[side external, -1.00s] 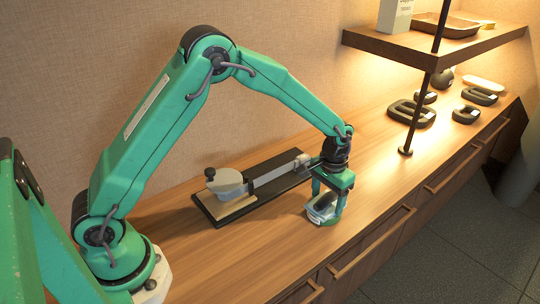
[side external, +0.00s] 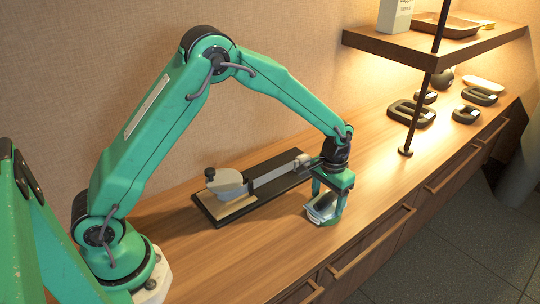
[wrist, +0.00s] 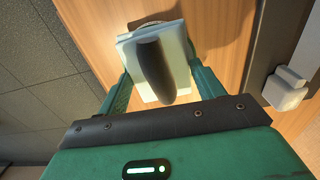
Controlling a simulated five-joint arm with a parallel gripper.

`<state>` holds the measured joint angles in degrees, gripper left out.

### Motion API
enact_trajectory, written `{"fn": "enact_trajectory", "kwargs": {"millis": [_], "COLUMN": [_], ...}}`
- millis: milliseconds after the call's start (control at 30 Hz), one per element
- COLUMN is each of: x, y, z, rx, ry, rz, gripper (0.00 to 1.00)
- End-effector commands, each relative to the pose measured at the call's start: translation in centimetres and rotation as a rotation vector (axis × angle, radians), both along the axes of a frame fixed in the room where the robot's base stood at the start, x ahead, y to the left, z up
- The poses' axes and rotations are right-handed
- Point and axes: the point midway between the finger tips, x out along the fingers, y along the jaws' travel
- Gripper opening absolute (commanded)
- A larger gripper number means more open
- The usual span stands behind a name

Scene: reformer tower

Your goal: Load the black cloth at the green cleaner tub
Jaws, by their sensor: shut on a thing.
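My gripper (wrist: 157,88) points down over the counter and is shut on a pale, layered pad (wrist: 128,49). A long dark piece (wrist: 155,67) lies along the middle of the pad, between the green fingers. I cannot tell whether this dark piece is the black cloth or a handle. In the side view my gripper (side external: 325,204) holds the pad (side external: 315,213) low, near the counter's front edge. Its exact height is unclear. A greyish rounded edge (wrist: 144,23) shows just beyond the pad in the wrist view. I cannot make out a green cleaner tub for certain.
A sharpener-like device on a dark base (side external: 215,218) lies just left of and behind my gripper. Several black trays (side external: 412,113) stand at the far right, past a thin shelf post (side external: 413,125). A shelf (side external: 400,47) overhangs there. The front counter is clear at left.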

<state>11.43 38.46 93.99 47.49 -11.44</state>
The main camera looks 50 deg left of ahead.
Motion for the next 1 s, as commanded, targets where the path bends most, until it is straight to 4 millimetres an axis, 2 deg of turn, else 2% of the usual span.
{"fn": "enact_trajectory", "kwargs": {"millis": [267,1000], "x": [-0.1,0.0], "y": [0.0,0.0], "z": [0.0,4.3], "rx": [0.001,0.0], "ry": [0.003,0.0], "rz": [0.0,0.0], "gripper": [0.49,0.49]}}
